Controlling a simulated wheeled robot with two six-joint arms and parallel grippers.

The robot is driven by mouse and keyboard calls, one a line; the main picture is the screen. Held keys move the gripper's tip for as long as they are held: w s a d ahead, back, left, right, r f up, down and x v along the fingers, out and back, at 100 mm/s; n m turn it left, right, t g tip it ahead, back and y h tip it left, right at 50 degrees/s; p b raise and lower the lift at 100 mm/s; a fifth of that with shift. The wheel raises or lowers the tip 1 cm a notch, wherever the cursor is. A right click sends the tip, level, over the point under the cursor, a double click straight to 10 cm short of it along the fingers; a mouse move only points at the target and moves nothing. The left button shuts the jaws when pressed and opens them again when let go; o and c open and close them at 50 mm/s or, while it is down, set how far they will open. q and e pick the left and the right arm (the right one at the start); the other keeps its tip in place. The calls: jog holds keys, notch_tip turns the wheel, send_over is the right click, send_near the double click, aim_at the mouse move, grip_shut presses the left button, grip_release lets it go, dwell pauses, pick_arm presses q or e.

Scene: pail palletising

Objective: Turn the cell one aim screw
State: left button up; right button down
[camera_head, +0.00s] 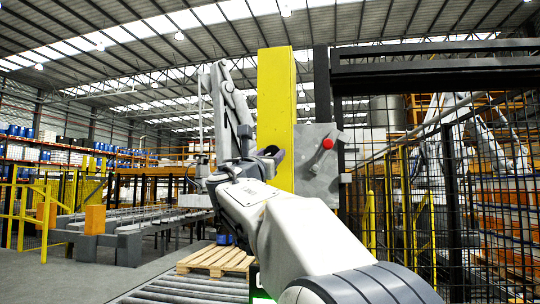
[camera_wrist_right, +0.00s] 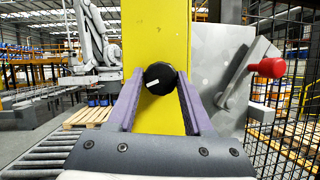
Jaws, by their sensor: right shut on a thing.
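The aim screw is a round black knob (camera_wrist_right: 160,78) with a short white mark, on the face of a yellow post (camera_wrist_right: 178,25). The mark lies nearly level, tilted a little, left of the knob's centre. My right gripper (camera_head: 272,154) is at the yellow post, which also shows in the head view (camera_head: 276,90). In the right wrist view its two purple fingers stand on either side of the knob and are shut on it. In the head view the knob cannot be made out behind the gripper. My left gripper is not in view.
A grey plate with a red-knobbed lever (camera_head: 327,144) is just right of the post. A black mesh fence (camera_head: 410,200) stands further right. A wooden pallet (camera_head: 216,260) lies on the roller conveyor (camera_head: 185,290) below left. Open floor shows at far left.

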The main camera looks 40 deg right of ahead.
jog(key=shift+f+m+g+b, duration=0.1)
jog(key=shift+m+g+b, duration=0.4)
jog(key=shift+m, duration=0.4)
jog(key=shift+m+h, duration=0.3)
jog(key=shift+m, duration=0.2)
jog(key=shift+c, duration=1.5)
grip_release()
jog(key=b+v, duration=0.6)
jog(key=v, duration=0.4)
jog(key=shift+a, duration=0.3)
